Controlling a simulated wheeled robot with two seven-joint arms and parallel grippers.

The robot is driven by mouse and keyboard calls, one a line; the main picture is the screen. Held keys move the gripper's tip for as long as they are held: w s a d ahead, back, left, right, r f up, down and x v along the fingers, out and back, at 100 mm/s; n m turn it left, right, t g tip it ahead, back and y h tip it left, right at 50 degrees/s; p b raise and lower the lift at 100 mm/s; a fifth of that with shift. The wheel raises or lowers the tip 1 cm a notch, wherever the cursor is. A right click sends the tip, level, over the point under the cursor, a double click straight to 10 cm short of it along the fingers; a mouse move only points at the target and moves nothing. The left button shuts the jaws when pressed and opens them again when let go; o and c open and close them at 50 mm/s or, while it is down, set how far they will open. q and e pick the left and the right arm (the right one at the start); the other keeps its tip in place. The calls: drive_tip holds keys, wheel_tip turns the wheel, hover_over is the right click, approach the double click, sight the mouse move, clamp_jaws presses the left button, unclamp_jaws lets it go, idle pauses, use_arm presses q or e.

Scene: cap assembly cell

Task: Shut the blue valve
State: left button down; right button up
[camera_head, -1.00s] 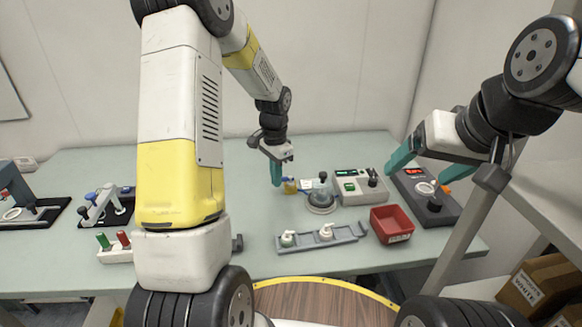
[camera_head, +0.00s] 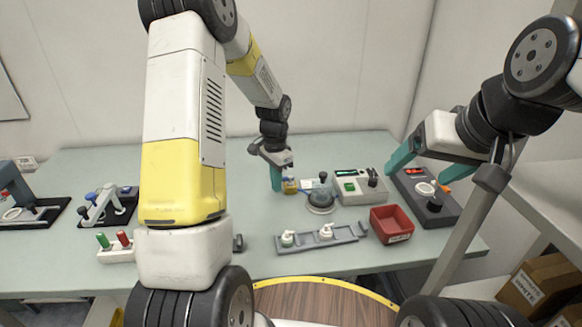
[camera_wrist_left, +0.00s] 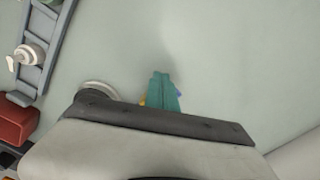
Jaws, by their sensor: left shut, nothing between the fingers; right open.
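A small yellow fitting (camera_head: 290,186), which seems to carry the blue valve, stands at the middle back of the table. My left gripper (camera_head: 277,186) is shut and empty, fingers pointing down, just left of the fitting in the head view. In the left wrist view its teal fingers (camera_wrist_left: 160,90) hide most of the fitting. Only a blue bit (camera_wrist_left: 178,92) and a yellow bit (camera_wrist_left: 143,101) show on either side. I cannot tell the valve's handle position or whether the fingers touch it. My right gripper (camera_head: 415,180) is open, above the dark device at the right.
A round clear-domed device (camera_head: 320,200) and a grey box with a green display (camera_head: 350,197) stand right of the fitting. A grey rack (camera_head: 345,237) with white caps and a red bin (camera_head: 392,237) lie nearer.

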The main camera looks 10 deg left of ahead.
use_arm(q)
drive_tip(key=shift+w+a, duration=0.3)
drive_tip(key=shift+w, duration=0.05)
drive_tip(key=shift+w+a, duration=0.3)
drive_tip(key=shift+w, duration=0.15)
idle(0.4)
drive_tip(key=shift+w, duration=0.15)
drive_tip(key=shift+w+a, duration=0.15)
drive_tip(key=shift+w, duration=0.2)
